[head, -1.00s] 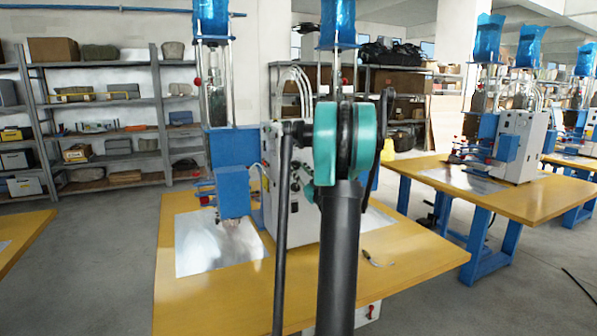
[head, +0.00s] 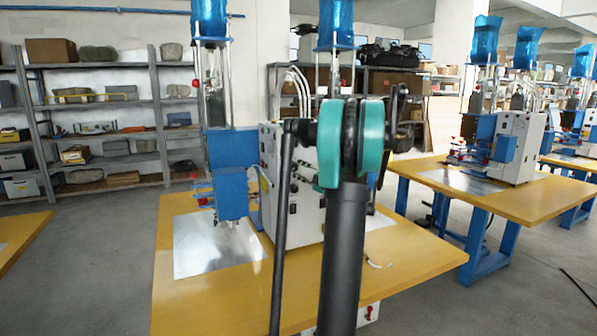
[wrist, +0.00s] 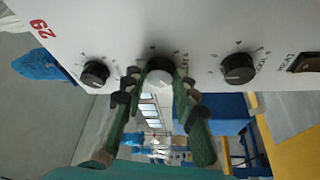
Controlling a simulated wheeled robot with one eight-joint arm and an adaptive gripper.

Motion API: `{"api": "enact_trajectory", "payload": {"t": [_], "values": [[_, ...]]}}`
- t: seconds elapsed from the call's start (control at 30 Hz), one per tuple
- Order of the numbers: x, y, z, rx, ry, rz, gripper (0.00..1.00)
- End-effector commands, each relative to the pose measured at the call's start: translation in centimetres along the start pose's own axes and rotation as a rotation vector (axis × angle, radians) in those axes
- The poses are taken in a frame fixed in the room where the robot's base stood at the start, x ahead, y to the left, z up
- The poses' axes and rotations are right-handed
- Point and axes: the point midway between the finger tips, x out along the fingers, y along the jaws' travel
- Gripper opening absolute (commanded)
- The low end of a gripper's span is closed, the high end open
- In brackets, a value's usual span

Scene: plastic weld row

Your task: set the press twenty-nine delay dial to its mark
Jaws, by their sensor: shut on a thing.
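In the wrist view the press's white panel (wrist: 120,25) bears a red number 29 (wrist: 40,29). Three dark round dials run along it. The left dial (wrist: 95,73) and the right dial (wrist: 238,68) stand free. The middle dial (wrist: 158,66) sits between the fingertips of my gripper (wrist: 158,84), which is shut on it, with a green finger on each side. Small marks ring the dials, but the lettering is too small or covered to read surely. In the head view the white press cabinet (head: 306,205) shows, and my arm hides my gripper.
A black rocker switch (wrist: 305,62) sits right of the dials. The press stands on a yellow table (head: 215,300) with a metal plate (head: 210,250). A small hooked item (head: 378,264) lies on the table. Another press table (head: 505,200) stands at right; shelves (head: 110,150) line the back.

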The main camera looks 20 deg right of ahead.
Motion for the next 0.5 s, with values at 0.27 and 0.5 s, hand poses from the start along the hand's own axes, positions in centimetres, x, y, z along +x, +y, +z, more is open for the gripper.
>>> {"api": "enact_trajectory", "payload": {"t": [0.27,0.5], "values": [[-0.07,0.04,-0.05,-0.115,0.000,-0.049,0.00],[-0.05,0.07,-0.06,-0.151,0.000,-0.064,0.00]]}}
